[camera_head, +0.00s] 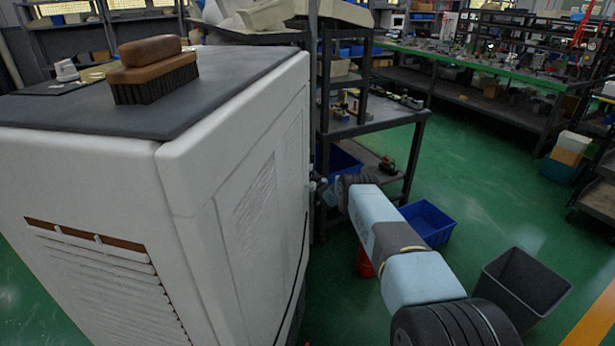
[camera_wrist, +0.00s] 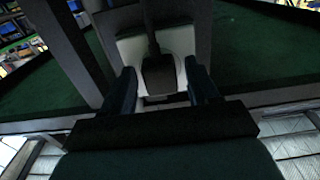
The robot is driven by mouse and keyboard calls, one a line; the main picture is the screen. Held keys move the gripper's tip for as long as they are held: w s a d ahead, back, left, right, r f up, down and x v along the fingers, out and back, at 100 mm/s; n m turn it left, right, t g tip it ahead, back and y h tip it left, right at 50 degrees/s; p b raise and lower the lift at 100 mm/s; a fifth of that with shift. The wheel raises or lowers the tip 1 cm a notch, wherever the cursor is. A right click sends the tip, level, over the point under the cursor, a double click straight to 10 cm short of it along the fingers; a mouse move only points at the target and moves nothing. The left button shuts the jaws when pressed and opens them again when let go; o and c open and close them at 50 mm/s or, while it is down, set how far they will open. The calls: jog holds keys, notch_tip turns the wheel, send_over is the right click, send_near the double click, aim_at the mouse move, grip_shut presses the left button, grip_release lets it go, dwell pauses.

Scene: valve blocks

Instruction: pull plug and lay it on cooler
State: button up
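The cooler (camera_head: 240,190) is a large white cabinet with a dark flat top, filling the left of the head view. In the wrist view a dark plug (camera_wrist: 158,74) with a dark cable rising from it sits against a white socket plate (camera_wrist: 130,48). My gripper (camera_wrist: 162,86) is open, with one finger on each side of the plug and visible gaps between. In the head view my arm reaches beyond the cooler's right side. My gripper (camera_head: 325,190) is small and partly hidden there, and the plug cannot be made out.
A wooden brush (camera_head: 152,70) stands on the cooler's top, with a small white object (camera_head: 66,70) at its far left. The front of the top is clear. A dark shelf stand (camera_head: 380,122), a blue bin (camera_head: 428,222) and a black bin (camera_head: 522,285) stand around my arm.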

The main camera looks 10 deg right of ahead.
grip_shut()
dwell(0.3)
jog(key=shift+v, duration=2.95)
